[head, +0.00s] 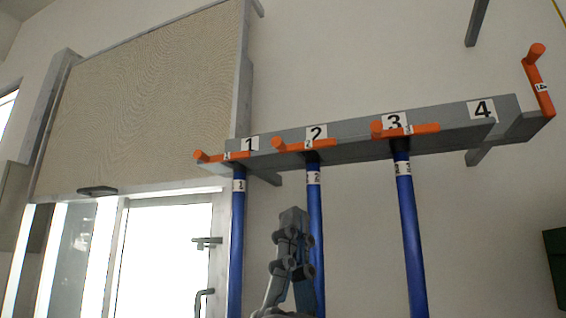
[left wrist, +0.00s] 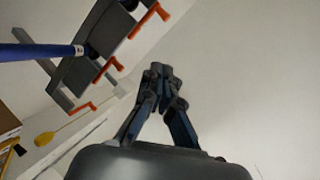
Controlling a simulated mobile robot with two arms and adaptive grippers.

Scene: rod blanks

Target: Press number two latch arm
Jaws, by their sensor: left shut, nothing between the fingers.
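A grey rack (head: 350,150) on the wall carries labels 1 to 4. The number two latch arm (head: 305,145) is orange and lies level across the rack's front, above blue rod two (head: 315,225). Latch arms one (head: 222,156) and three (head: 405,130) also lie level; latch arm four (head: 538,85) stands up. My left gripper (head: 293,212) is shut and empty, pointing up, below latch arm two and apart from it, partly in front of rod two. In the left wrist view its closed fingertips (left wrist: 158,70) show, with the rack (left wrist: 85,85) at upper left. My right gripper is not in view.
Blue rods one (head: 238,240) and three (head: 410,240) hang on either side of rod two. No rod shows under label four. A door (head: 165,260) is at left and a dark green object (head: 555,260) at the right edge.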

